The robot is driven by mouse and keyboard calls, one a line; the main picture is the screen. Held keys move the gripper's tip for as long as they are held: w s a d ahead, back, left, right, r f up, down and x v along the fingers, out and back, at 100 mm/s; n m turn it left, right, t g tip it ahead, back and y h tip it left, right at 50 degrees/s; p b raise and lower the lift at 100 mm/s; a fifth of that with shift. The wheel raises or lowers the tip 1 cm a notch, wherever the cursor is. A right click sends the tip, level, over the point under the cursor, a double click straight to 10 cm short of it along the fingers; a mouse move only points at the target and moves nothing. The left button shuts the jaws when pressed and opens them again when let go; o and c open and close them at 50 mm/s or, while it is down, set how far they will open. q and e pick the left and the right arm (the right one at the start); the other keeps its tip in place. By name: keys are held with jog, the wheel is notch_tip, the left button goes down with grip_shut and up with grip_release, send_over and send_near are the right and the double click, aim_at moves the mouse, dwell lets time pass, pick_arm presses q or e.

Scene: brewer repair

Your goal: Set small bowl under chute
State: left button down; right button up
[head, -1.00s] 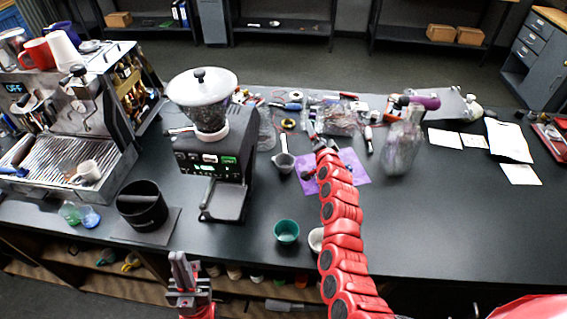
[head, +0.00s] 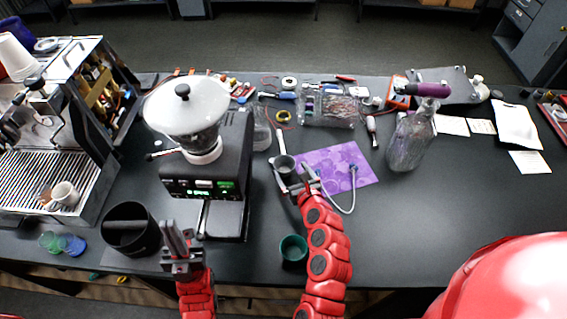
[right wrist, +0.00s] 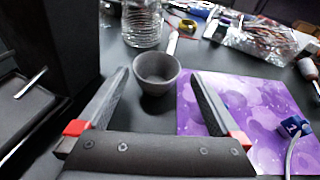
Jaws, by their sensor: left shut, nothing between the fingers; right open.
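A small dark grey bowl (head: 285,167) stands on the counter just right of the grinder (head: 206,178). It also shows in the right wrist view (right wrist: 156,72), upright, ahead of and between my fingers. My right gripper (head: 295,180) is open at its near side; contact cannot be told, and it also shows in the right wrist view (right wrist: 160,82). The grinder has a lit green panel and a tray (head: 220,220) below its front; its chute is hard to make out. My left gripper (head: 178,243) is shut and empty, in front of the grinder.
A teal cup (head: 293,249) stands beside my right forearm. A purple mat (head: 335,165) with a cable lies right of the bowl. A black knock bin (head: 131,229) stands left of my left gripper.

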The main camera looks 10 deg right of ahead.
aim_at(281, 159)
jog(key=shift+w+a+f, duration=0.1)
jog(key=shift+w+a, duration=0.05)
jog(key=shift+a, duration=0.05)
jog(key=x, duration=0.5)
jog(key=shift+w+f, duration=0.1)
jog(key=shift+f, duration=0.05)
jog(key=c, duration=1.3)
jog(key=shift+r, duration=0.25)
